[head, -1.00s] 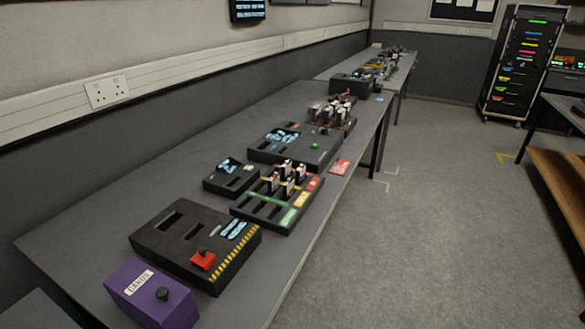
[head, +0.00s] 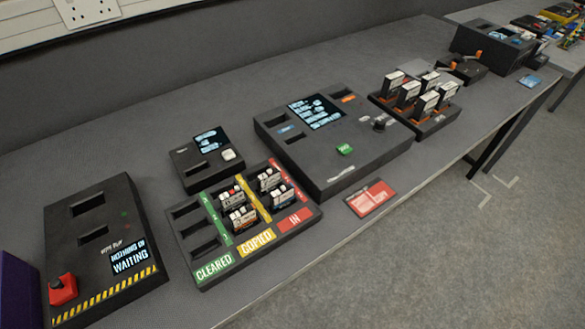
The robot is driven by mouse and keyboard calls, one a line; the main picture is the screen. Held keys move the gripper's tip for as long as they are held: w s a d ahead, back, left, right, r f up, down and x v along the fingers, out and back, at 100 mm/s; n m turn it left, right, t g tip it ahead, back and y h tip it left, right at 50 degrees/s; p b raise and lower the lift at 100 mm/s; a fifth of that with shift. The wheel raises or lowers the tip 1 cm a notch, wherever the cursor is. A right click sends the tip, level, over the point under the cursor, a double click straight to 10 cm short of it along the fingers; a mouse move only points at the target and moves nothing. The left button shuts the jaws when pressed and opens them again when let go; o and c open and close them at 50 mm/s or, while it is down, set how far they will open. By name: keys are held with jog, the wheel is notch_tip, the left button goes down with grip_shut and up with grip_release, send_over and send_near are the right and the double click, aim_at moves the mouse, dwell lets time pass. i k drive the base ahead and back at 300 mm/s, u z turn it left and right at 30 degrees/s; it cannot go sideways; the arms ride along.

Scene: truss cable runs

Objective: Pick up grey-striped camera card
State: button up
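A black sorting tray (head: 207,270) sits near the table's front edge, with columns marked CLEARED, COPIED and IN. Four slots' worth of small cards stand upright in it, white-topped: one at the back of the middle column (head: 231,195), one in front of it (head: 242,217), one at the back of the right column (head: 269,179) and one in front of that (head: 282,195). The last has a bluish edge. Which card is grey-striped is too small to tell. The CLEARED slots look empty. My gripper is not in view.
A black box with a red button (head: 62,289) stands left. A small screen unit (head: 206,158) is behind the tray. A larger console (head: 335,140) and a rack of upright cards (head: 414,115) stand right. A red card (head: 371,198) lies at the front edge.

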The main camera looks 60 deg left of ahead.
aim_at(232, 201)
jog(key=i, duration=0.85)
jog(key=u, duration=4.05)
